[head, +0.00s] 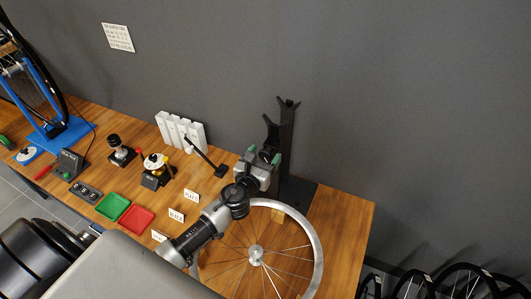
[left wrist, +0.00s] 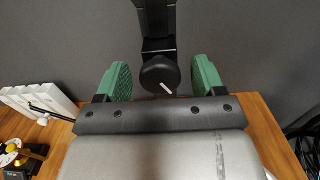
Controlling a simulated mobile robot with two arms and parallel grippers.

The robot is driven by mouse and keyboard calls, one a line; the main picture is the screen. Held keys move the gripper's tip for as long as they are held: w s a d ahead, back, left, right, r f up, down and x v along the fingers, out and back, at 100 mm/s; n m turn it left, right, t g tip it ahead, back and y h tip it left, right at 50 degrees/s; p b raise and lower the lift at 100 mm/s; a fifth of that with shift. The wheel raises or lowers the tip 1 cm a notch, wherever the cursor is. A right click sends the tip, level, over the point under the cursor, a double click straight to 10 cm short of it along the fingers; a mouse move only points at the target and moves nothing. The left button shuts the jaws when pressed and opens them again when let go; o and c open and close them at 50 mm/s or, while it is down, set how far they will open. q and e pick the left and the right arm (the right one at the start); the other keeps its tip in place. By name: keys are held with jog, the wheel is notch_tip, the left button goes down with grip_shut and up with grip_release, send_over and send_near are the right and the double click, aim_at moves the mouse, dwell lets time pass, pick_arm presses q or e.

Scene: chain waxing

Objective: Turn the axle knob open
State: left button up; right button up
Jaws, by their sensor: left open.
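The axle knob (left wrist: 157,73) is a round black knob with a short white mark, fixed on a dark upright stand. In the left wrist view it sits between the two green finger pads, with a gap on each side. In the head view the knob (head: 267,152) is partly hidden by my gripper. My left gripper (head: 264,154) is open around or just in front of the knob; I cannot tell how deep. It also shows in the left wrist view (left wrist: 161,80). The black stand (head: 287,140) has forked arms at its top. My right gripper is not in view.
A spoked wheel rim (head: 316,240) lies at the table's right, below my left arm. Green (head: 112,206) and red (head: 137,219) trays, small devices and a white slotted block (head: 181,131) stand to the left. A blue stand (head: 62,130) is far left. The grey wall is close behind.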

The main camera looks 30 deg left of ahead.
pick_arm(q)
jog(key=shift+w, duration=0.5)
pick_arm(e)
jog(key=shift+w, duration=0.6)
pick_arm(q)
jog(key=shift+c, duration=0.2)
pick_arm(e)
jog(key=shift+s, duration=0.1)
pick_arm(q)
jog(key=c, duration=0.9)
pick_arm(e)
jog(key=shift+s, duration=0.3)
